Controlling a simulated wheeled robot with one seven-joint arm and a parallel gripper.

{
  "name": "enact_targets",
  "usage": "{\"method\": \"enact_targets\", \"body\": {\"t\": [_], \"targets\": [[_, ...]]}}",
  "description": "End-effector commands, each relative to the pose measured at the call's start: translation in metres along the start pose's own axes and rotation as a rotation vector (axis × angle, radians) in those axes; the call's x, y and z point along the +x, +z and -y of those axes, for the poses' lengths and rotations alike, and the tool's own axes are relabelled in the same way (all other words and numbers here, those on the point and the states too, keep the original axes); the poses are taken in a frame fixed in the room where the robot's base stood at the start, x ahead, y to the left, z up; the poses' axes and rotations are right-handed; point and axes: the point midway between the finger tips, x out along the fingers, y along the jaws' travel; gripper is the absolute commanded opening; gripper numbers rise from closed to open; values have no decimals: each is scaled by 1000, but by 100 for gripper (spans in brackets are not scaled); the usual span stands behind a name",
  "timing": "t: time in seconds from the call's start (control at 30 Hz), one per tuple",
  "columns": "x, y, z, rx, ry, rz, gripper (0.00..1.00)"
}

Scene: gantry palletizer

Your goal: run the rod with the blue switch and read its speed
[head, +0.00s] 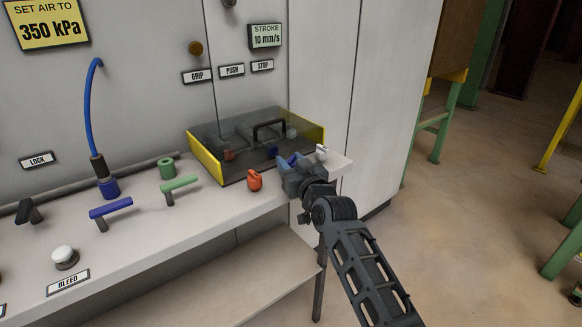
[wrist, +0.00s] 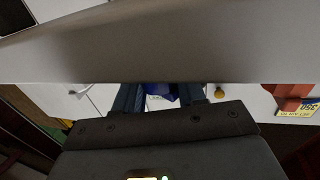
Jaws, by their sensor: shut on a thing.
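The blue switch (head: 293,159) stands near the right end of the bench, between a red switch (head: 254,180) and a white switch (head: 321,154). My gripper (head: 289,165) is at it and hides most of it. In the wrist view, the fingers are shut on the blue switch (wrist: 158,91), and the red switch (wrist: 292,92) shows at the right. The rod cannot be made out clearly under a smoky cover (head: 305,133) with yellow ends. A sign (head: 265,36) on the wall reads "STROKE 10 mm/s".
Labels GRIP (head: 197,76), PUSH (head: 232,70) and STOP (head: 262,65) are on the wall. A green handle (head: 181,184), a blue handle (head: 110,208) and a white button (head: 64,257) are on the bench to the left. Open floor (head: 460,220) lies to the right.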

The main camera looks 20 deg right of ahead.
Motion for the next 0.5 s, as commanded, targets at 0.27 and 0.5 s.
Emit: {"method": "enact_targets", "body": {"t": [0.27,0.5], "targets": [[0,9,-3,-1,-71,-5,9],[0,9,-2,-2,-161,-4,9]]}}
